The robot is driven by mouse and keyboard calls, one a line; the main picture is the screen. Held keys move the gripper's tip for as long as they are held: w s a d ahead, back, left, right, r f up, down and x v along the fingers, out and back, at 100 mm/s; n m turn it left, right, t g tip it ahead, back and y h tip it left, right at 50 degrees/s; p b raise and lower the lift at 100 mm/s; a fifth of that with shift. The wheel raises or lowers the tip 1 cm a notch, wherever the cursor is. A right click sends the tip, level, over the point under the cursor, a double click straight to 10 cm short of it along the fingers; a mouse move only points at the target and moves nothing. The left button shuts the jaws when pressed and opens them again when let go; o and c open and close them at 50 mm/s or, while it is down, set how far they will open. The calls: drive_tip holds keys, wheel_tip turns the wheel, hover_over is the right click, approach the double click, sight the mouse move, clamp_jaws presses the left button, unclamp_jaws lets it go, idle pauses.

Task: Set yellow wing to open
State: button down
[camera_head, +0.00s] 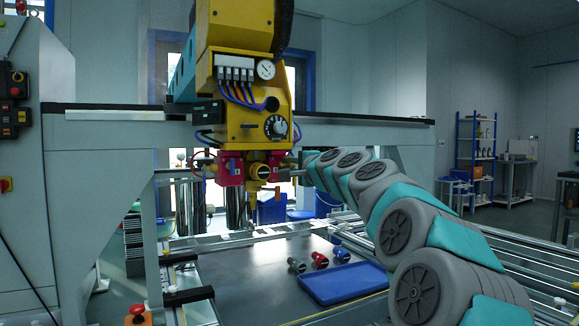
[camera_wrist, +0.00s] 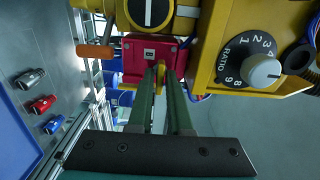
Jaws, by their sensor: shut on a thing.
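The yellow wing (camera_wrist: 160,79) is a small thin yellow tab in front of a red block (camera_wrist: 150,58) in the wrist view. My gripper (camera_wrist: 161,74) is shut on it, with a long green finger on either side. The fingers hide part of the wing, and its exact angle is hard to tell. In the head view, my gripper (camera_head: 291,162) reaches in from the right to the red block (camera_head: 278,166) under the yellow machine head (camera_head: 243,90). I cannot make out the wing there.
A dial marked RATIO (camera_wrist: 247,60) with a grey knob sits close right of my fingers. An orange handle (camera_wrist: 95,51) sticks out to the left. Below, a blue tray (camera_head: 343,283) and several fittings (camera_head: 319,259) lie on the bench. The plate's middle is clear.

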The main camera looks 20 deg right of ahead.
drive_tip(key=shift+f+n+b, duration=0.15)
drive_tip(key=shift+n+b, duration=0.25)
drive_tip(key=shift+b, duration=0.05)
drive_tip(key=shift+n+b, duration=5.6)
drive_tip(key=shift+n, duration=2)
drive_tip(key=c, duration=0.9)
unclamp_jaws()
drive_tip(key=shift+c, duration=0.2)
drive_tip(key=shift+s, duration=0.1)
drive_tip(key=s+b, duration=0.1)
drive_tip(key=s, duration=0.6)
drive_tip(key=shift+s, duration=0.3)
